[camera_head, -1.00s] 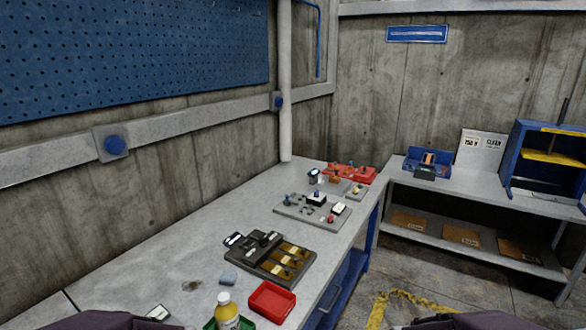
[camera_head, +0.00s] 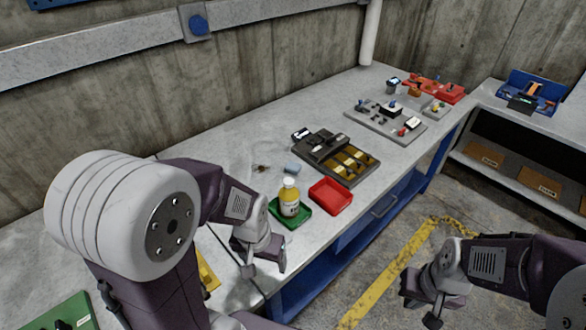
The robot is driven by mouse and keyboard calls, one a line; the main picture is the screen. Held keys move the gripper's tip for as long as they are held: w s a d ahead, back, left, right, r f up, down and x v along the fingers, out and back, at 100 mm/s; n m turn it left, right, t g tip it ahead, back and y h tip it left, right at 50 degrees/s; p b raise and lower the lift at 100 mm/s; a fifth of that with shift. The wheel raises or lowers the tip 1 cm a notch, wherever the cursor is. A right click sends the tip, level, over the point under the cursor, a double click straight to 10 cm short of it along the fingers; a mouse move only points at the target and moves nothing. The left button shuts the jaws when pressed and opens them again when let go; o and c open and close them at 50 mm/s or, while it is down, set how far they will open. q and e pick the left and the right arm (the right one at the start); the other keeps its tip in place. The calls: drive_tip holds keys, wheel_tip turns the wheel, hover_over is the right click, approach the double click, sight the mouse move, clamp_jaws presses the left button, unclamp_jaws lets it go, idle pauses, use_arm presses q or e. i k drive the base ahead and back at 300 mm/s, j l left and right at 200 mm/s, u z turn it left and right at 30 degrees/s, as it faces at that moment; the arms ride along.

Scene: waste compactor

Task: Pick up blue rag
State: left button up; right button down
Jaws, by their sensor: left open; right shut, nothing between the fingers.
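A small blue-grey folded piece, which looks like the blue rag (camera_head: 293,168), lies on the grey workbench (camera_head: 262,128), behind a yellow bottle. My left gripper (camera_head: 264,268) is open and empty at the bench's front edge. It is nearer to me than the rag and a little to its left, clear of it. My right gripper (camera_head: 421,311) is shut and empty over the floor, to the right of the bench. Nothing covers the rag.
The yellow bottle (camera_head: 289,200) stands in a green tray (camera_head: 306,216), between my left gripper and the rag. A red tray (camera_head: 331,197) and a dark case (camera_head: 337,157) are to the right. Bare bench lies left of the rag.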

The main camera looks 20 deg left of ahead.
sight(292, 167)
drive_tip(key=i+l, duration=0.3)
drive_tip(key=i+l+z, duration=0.1)
drive_tip(key=i+l, duration=0.2)
drive_tip(key=i, duration=0.2)
